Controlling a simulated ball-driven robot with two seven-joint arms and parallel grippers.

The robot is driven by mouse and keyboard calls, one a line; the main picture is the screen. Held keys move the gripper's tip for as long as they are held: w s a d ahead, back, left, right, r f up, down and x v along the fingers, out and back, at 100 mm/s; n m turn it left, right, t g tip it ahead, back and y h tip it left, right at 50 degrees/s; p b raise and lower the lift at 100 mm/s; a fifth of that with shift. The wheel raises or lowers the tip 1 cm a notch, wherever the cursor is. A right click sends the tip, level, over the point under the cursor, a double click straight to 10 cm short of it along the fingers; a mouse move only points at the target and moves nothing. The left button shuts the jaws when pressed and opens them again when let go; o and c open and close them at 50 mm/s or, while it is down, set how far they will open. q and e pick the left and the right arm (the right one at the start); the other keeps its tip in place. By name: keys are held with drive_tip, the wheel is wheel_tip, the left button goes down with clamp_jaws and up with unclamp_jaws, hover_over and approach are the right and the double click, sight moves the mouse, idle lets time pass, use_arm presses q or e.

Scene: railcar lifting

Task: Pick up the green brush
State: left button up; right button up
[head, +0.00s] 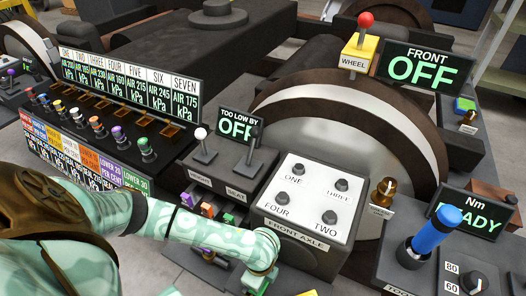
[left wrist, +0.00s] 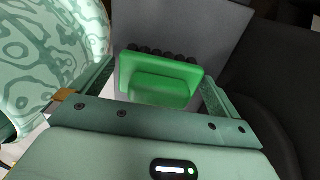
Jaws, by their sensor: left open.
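The green brush (left wrist: 160,84) shows in the left wrist view, a green block with a row of dark bristles along its far edge. It lies against a grey surface (left wrist: 185,22). My left gripper (left wrist: 155,88) is open, with one finger on each side of the brush. Small gaps seem to show beside the brush, but I cannot tell whether a finger touches it. In the head view my left arm reaches in from the left, and its gripper (head: 258,281) is low at the bottom edge, below the front axle box. The brush cannot be made out there. My right gripper is not in view.
The front axle box (head: 345,201) with several knobs stands just beside my left gripper. Levers (head: 200,139), a lever with a blue handle (head: 437,229) and the air-pressure panel (head: 130,85) surround the area. A large wheel (head: 345,110) stands behind.

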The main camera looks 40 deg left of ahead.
use_arm(q)
drive_tip(key=shift+r, duration=0.15)
drive_tip(key=c, duration=1)
drive_tip(key=shift+o, duration=0.2)
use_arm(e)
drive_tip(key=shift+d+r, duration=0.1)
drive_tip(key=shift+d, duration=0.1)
use_arm(q)
drive_tip(key=shift+r, duration=0.1)
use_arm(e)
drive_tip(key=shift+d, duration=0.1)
use_arm(q)
drive_tip(key=shift+r, duration=0.25)
wheel_tip(320, 180, up, 3)
drive_tip(key=shift+f+p, duration=0.1)
drive_tip(key=shift+p, duration=1.05)
drive_tip(key=s+d+r+p, duration=0.9)
drive_tip(key=s, duration=0.1)
drive_tip(key=shift+s+d+r, duration=0.15)
drive_tip(key=shift+d+r, duration=0.1)
drive_tip(key=shift+d, duration=0.1)
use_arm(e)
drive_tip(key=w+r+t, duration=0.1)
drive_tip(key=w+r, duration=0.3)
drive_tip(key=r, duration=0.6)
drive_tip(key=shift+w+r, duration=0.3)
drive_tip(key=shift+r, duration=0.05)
